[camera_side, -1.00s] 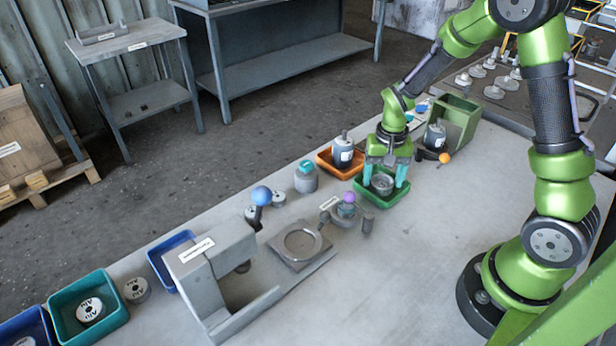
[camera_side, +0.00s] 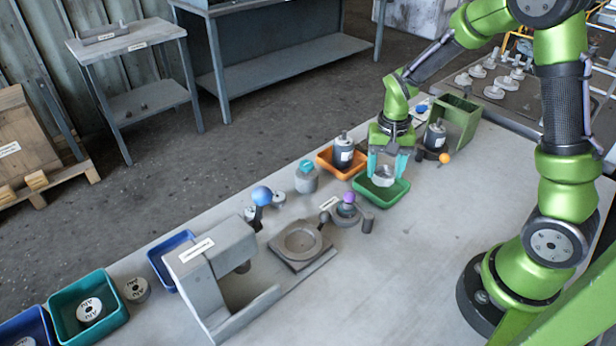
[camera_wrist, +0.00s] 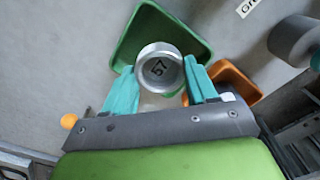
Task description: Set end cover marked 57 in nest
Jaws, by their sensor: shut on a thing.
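In the side view the end cover (camera_side: 384,176) hangs just above the green tray (camera_side: 372,198), which also shows in the wrist view (camera_wrist: 124,57). The likely nest (camera_side: 300,243), a grey square plate with a round recess, lies on the bench left of the tray. Its recess looks empty.
A press-like grey frame (camera_side: 212,258) stands left of the plate. A purple-knobbed fixture (camera_side: 347,208) and a blue-balled lever (camera_side: 261,197) stand near it. An orange tray (camera_side: 340,165) holding a dark motor (camera_side: 343,150) is behind the green tray. The bench front is clear.

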